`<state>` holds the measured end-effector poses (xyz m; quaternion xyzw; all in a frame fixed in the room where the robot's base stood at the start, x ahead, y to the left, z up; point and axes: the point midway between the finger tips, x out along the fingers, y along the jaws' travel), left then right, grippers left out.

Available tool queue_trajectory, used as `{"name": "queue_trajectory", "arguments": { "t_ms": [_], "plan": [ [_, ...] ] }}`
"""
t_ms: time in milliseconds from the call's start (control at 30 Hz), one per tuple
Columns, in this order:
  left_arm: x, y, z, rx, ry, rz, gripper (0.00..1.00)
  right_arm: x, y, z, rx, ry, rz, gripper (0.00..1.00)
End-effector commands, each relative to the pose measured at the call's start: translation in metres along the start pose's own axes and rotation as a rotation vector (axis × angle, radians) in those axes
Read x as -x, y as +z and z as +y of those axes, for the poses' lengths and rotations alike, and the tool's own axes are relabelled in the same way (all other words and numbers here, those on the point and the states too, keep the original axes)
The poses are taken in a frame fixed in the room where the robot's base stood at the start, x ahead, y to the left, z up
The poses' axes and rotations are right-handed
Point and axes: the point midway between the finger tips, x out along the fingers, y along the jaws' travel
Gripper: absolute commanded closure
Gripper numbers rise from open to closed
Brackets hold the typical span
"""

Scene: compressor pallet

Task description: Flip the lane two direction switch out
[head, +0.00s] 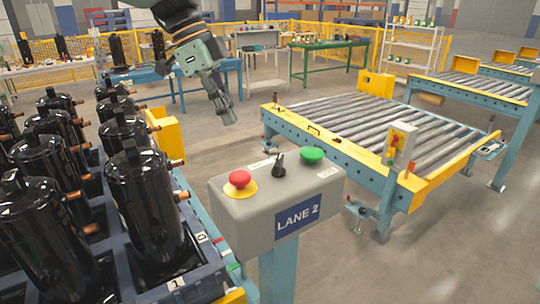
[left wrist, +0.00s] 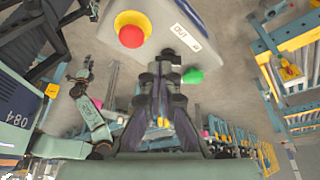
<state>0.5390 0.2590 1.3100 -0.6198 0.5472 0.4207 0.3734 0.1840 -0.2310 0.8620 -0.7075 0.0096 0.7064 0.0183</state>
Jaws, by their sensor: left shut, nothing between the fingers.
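The black lane two direction switch (head: 279,165) stands on top of the grey LANE 2 control box (head: 240,210), between a red button (head: 240,179) on a yellow ring and a green button (head: 312,155). My left gripper (head: 228,118) is shut and empty, in the air above and behind the box, apart from the switch in the head view. In the left wrist view its fingers (left wrist: 163,65) point at the box top, between the red and green buttons; the switch blends with or hides behind the dark fingertips. My right gripper (left wrist: 82,80) shows small there; its jaw state is unclear.
Black compressors (head: 140,200) stand in a blue pallet on the left, close to the box. A roller conveyor (head: 370,130) with a yellow edge lies behind on the right. A small post-mounted control box (head: 400,147) stands at the conveyor. Floor between is clear.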

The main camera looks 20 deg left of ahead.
Motion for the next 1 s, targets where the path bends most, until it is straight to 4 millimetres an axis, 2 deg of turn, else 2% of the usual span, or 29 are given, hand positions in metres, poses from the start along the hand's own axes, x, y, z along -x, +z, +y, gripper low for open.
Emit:
{"name": "queue_trajectory", "arguments": {
  "t_ms": [167, 267, 733, 800, 1000],
  "plan": [
    [-0.005, 0.001, 0.001, 0.001, 0.001, 0.0, 1.0, 0.0, 0.0, 0.0, 0.0, 0.0, 0.0, 0.6],
    [-0.018, 0.0, 0.002, 0.0, 0.004, -0.001, 1.0, 0.0, 0.0, 0.0, 0.0, 0.0, 0.0, 0.6],
    [-0.106, -0.003, 0.001, 0.0, 0.005, -0.003, 1.0, 0.004, 0.0, 0.0, 0.0, 0.0, 0.0, 0.6],
    [-0.106, -0.017, 0.0, -0.003, 0.0, -0.005, 1.0, 0.008, 0.0, 0.0, 0.0, 0.0, 0.0, 0.6],
    [-0.114, -0.036, 0.0, -0.001, 0.001, -0.002, 1.0, 0.012, 0.0, 0.0, 0.0, 0.0, 0.0, 0.6]
  ]
}}
